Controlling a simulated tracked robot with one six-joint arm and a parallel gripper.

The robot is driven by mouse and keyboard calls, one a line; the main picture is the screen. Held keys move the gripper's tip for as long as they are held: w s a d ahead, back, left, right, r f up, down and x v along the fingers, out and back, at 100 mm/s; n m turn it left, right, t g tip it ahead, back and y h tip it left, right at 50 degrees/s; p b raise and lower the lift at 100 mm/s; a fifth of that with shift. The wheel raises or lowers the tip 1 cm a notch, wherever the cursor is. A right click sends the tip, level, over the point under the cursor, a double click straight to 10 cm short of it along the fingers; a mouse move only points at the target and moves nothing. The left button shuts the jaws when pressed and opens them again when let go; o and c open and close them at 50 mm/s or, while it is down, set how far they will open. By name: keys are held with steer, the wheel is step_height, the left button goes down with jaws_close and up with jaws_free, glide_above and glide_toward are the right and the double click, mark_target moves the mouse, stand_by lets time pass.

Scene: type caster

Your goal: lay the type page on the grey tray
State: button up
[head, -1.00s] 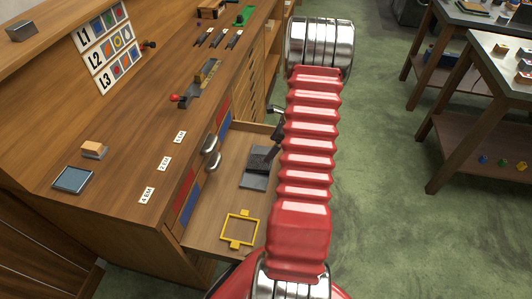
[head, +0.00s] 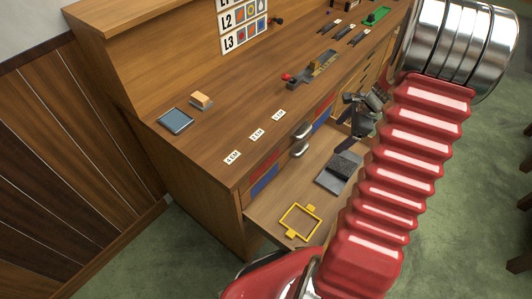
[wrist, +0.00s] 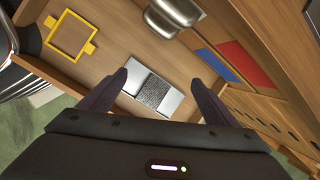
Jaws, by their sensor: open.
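The type page (head: 345,164) is a dark, grainy block. It lies on the grey tray (head: 330,182), a flat plate in the pulled-out drawer. In the wrist view the page (wrist: 153,92) sits across the middle of the tray (wrist: 173,101), with bare grey showing on both sides. My gripper (head: 352,143) is above and just behind the page in the head view. In the wrist view my gripper (wrist: 158,80) is open, its dark fingers apart on either side of the page, with nothing between them. The fingers appear clear of the page.
A yellow frame (head: 284,220) lies in the drawer (head: 265,212) in front of the tray. The bench top holds a blue-grey pad (head: 175,120), a small block (head: 201,101) and white labels (head: 257,135).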

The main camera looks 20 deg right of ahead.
steer(key=a+r+n, duration=1.1)
steer(key=a+r, duration=0.5)
steer(key=a, duration=0.4)
steer(key=s+a+r+n+t+h, duration=0.1)
steer(key=s+a+r+n, duration=0.2)
steer(key=s+a+n, duration=0.3)
steer(key=s+a+r+n+t, duration=0.1)
steer(key=s+a+r+n, duration=0.3)
steer(key=s+a+n, duration=0.3)
steer(key=shift+s+a+n+h, duration=0.3)
steer(key=shift+s+a+h, duration=0.1)
steer(key=shift+s+a, duration=0.3)
